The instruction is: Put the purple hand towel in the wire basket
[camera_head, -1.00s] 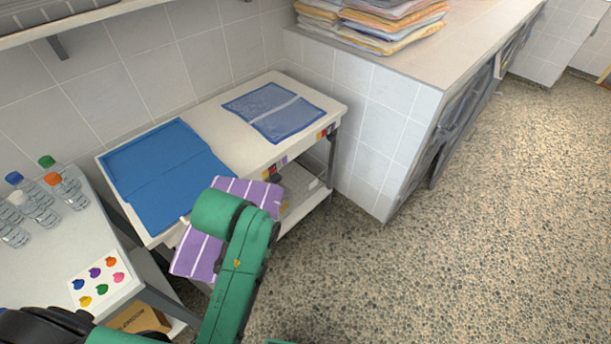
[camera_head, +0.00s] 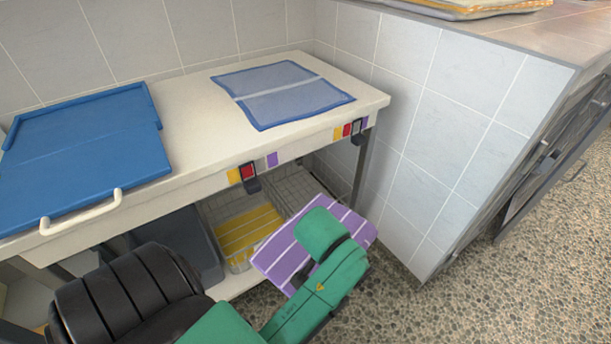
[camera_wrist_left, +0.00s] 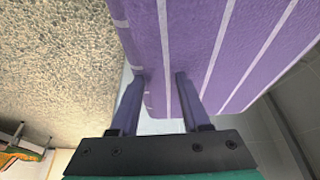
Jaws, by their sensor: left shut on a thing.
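The purple hand towel (camera_head: 288,252) with white stripes is held in the air before the lower shelf of the white table. In the left wrist view the towel (camera_wrist_left: 225,45) spreads out beyond the fingers. My left gripper (camera_wrist_left: 158,85) is shut on its near edge; in the head view my green wrist hides the fingers. A wire basket (camera_head: 296,186) stands on the lower shelf behind the towel, partly hidden by it, and looks empty where it shows. Another wire basket (camera_head: 238,263), left of it, holds yellow striped cloth. My right gripper is not in view.
A dark grey bin (camera_head: 190,245) stands left of the baskets. A tiled wall block (camera_head: 425,140) bounds the right; speckled floor is open beyond.

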